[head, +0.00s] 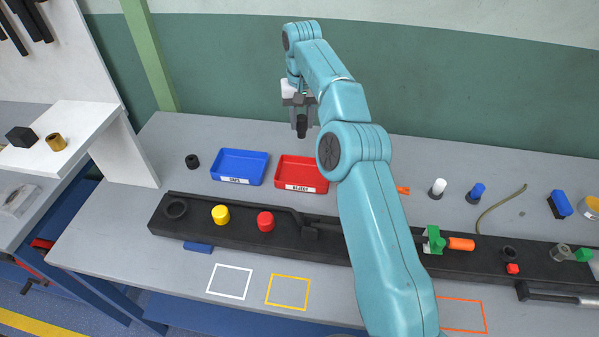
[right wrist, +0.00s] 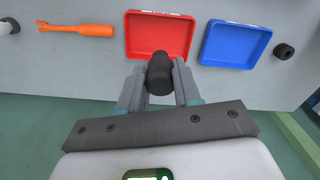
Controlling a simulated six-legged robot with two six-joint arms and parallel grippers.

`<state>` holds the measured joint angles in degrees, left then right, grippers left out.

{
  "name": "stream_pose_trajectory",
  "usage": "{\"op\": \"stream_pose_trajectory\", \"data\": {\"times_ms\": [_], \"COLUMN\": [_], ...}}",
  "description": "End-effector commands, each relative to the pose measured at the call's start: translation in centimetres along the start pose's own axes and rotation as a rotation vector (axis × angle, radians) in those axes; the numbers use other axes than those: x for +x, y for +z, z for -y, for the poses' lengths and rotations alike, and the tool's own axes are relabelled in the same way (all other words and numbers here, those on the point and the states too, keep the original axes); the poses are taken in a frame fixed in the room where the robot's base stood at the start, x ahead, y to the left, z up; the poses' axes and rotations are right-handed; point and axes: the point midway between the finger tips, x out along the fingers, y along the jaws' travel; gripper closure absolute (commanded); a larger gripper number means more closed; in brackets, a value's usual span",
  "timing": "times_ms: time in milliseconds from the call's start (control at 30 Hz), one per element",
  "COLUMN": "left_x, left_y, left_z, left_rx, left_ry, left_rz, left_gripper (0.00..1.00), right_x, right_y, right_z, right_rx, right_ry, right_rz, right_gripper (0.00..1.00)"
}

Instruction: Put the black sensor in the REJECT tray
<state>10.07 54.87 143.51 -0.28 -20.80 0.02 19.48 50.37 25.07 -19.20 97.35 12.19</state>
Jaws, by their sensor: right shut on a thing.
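My right gripper (head: 301,121) is raised behind and above the trays in the head view. It is shut on the black sensor (head: 302,131), which hangs below the fingers. In the right wrist view the black sensor (right wrist: 159,73) sits between the two fingertips of my right gripper (right wrist: 160,86), overlapping the near edge of the red tray. The red REJECT tray (head: 302,188) stands on the bench and looks empty; it also shows in the right wrist view (right wrist: 160,14). My left gripper is not in view.
A blue tray (head: 236,181) stands left of the red one, with a black ring-like part (head: 192,161) beside it. A long black rail (head: 330,245) with yellow and red caps runs in front. An orange tool (right wrist: 78,29) lies near the red tray.

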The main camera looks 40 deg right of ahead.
Motion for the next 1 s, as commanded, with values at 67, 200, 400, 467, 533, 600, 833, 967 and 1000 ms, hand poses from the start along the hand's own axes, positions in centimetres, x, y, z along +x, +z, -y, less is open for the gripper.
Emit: {"op": "stream_pose_trajectory", "data": {"times_ms": [67, 200, 400, 467, 533, 600, 833, 967, 1000], "left_x": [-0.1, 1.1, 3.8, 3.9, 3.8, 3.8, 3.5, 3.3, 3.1], "left_y": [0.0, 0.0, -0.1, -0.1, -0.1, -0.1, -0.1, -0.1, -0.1], "left_z": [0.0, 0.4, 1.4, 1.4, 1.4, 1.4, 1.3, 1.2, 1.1], "left_rx": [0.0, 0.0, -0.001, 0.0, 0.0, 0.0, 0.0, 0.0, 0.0], "left_ry": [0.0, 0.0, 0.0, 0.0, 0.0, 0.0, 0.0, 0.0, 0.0], "left_rz": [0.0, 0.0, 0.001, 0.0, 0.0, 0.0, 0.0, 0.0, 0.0], "left_gripper": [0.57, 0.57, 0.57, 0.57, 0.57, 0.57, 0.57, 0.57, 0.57], "right_x": [-0.4, 1.1, 6.7, 8.3, 10.1, 11.9, 15.1, 16.8, 17.5], "right_y": [0.0, 0.2, 0.4, 0.4, 0.3, 0.3, 0.0, 0.0, -0.1], "right_z": [-0.6, -1.0, -1.1, -1.1, -1.0, -0.9, -0.8, -0.7, -0.7], "right_rx": [0.011, 0.017, 0.015, 0.016, 0.014, 0.014, 0.015, 0.014, 0.015], "right_ry": [-0.003, -0.004, -0.003, -0.002, -0.002, -0.003, -0.003, -0.002, -0.002], "right_rz": [-0.003, -0.004, 0.001, 0.002, 0.002, 0.002, -0.002, 0.001, 0.001], "right_gripper": [1.0, 1.0, 1.0, 1.0, 1.0, 1.0, 1.0, 1.0, 1.0]}}
